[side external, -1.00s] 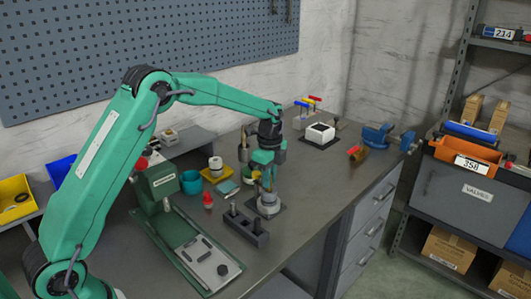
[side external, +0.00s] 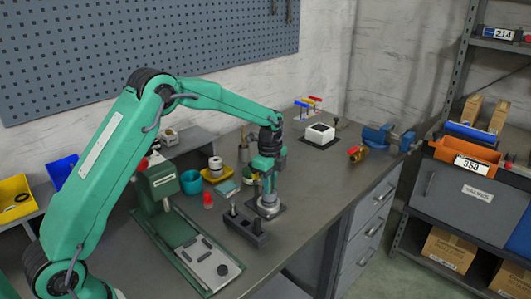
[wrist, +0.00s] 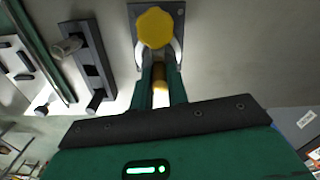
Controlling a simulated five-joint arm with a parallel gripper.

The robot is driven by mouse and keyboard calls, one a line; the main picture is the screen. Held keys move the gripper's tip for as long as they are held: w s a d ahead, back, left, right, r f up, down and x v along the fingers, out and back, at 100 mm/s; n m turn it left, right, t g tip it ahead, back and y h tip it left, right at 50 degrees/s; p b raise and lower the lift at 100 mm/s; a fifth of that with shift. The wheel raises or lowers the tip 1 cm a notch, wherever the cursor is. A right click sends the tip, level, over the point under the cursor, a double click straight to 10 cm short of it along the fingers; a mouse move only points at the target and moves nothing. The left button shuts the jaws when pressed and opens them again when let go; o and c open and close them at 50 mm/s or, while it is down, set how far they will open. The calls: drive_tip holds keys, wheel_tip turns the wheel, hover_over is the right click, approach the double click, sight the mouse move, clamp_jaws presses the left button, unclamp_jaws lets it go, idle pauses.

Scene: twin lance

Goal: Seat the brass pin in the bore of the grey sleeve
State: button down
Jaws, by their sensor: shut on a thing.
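The grey sleeve (side external: 268,206) stands upright on a dark square plate on the bench. My gripper (side external: 267,188) is directly above it, pointing down, very close to its top. In the wrist view my gripper (wrist: 160,72) is shut on the brass pin (wrist: 159,76), whose shaft shows between the fingers. A round, faceted yellow piece (wrist: 155,28) shows past the fingertips and covers the bore; it looks like part of the pin. The pale sleeve rim (wrist: 177,50) shows at its sides. I cannot tell whether the pin's end is inside the bore.
A dark block with upright pegs (side external: 246,226) stands close to the left of the sleeve. A green machine with a flat bed (side external: 190,245) is further left.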

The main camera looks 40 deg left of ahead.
drive_tip(key=shift+s+f, duration=0.15)
drive_tip(key=shift+f, duration=0.8)
drive_tip(key=c, duration=1.4)
unclamp_jaws()
drive_tip(key=shift+o, duration=0.2)
wheel_tip(320, 180, up, 14)
drive_tip(key=shift+f, duration=0.15)
